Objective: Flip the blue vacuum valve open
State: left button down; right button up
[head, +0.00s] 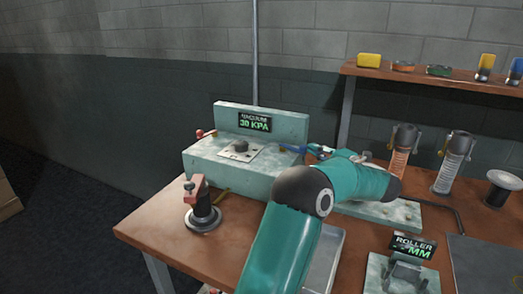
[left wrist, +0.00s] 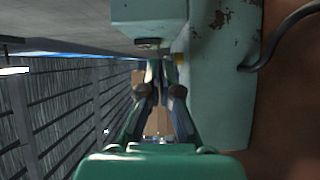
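The blue valve handle (head: 292,148) sticks out at the right end of the pale teal vacuum box (head: 232,172), below a display reading 30 KPA (head: 254,122). My left gripper (head: 316,153) is at that same end, close to the blue handle; whether it touches is too small to tell. In the left wrist view my left gripper's fingers (left wrist: 160,68) point forward beneath the underside of a teal block, with their tips close together. What lies between the tips is dark and unclear. My left arm hides part of the bench. My right gripper is not in view.
A red-knobbed lever (head: 203,133) is at the box's left end. A clamp-like device (head: 203,208) stands at the bench's left front. Two tube holders (head: 402,150) and a roller stand (head: 404,270) are to the right. A shelf (head: 430,76) hangs behind. The wooden bench's (head: 158,233) left corner is bare.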

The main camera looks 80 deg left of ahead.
pick_arm(q)
jog(key=shift+s+r, duration=0.1)
jog(key=shift+s, duration=0.1)
dwell(0.3)
jog(key=w+b+v, duration=0.1)
jog(key=b+v, duration=0.1)
jog(key=v, duration=0.9)
jog(key=shift+w, duration=0.45)
